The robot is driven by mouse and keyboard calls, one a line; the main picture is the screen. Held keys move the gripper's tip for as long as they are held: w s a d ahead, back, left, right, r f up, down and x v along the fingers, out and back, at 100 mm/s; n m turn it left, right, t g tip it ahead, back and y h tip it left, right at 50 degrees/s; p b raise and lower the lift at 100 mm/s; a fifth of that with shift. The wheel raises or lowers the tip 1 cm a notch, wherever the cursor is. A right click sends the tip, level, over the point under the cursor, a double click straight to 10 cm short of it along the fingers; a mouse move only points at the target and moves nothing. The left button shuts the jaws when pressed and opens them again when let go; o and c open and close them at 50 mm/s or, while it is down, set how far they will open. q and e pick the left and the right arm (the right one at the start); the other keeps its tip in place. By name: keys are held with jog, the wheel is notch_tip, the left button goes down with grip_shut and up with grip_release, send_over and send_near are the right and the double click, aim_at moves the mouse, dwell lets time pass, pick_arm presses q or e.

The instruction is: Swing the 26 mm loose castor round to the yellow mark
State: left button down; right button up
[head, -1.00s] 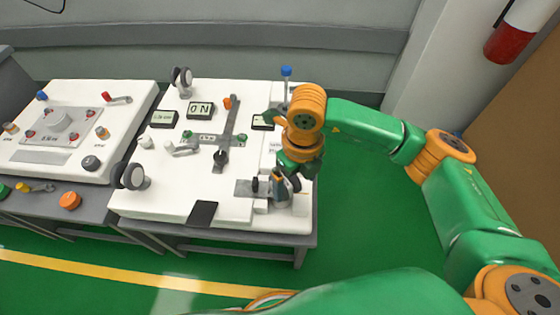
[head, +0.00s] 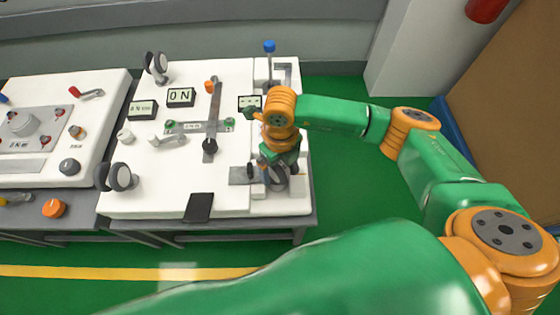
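Two dark-wheeled castors stand along the left side of the white cart top (head: 225,205): one at the back (head: 156,66) and one at the front (head: 116,177). I cannot tell their sizes or which is the loose one, and I make out no yellow mark. My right gripper (head: 275,178) points down at the front right of the cart top, beside a grey plate (head: 242,175) and a small dark knob. Its wrist covers much of this spot, and its fingers are too small and dark to read. My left gripper is out of view.
A grey crossbar with a black knob (head: 210,147) lies mid-cart. A blue-topped post (head: 270,47) rises at the back right. A second white panel (head: 95,120) is to the left. Green floor is clear at right.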

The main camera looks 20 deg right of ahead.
grip_shut()
jog(key=shift+f+n+b, duration=0.15)
jog(key=shift+n+b, duration=0.3)
jog(key=shift+n, duration=0.15)
jog(key=shift+w+d+n+b, duration=0.15)
jog(key=shift+n+b, duration=0.5)
jog(key=shift+n, duration=0.35)
jog(key=shift+n+b, duration=0.3)
jog(key=shift+n, duration=0.5)
jog(key=shift+r, duration=0.2)
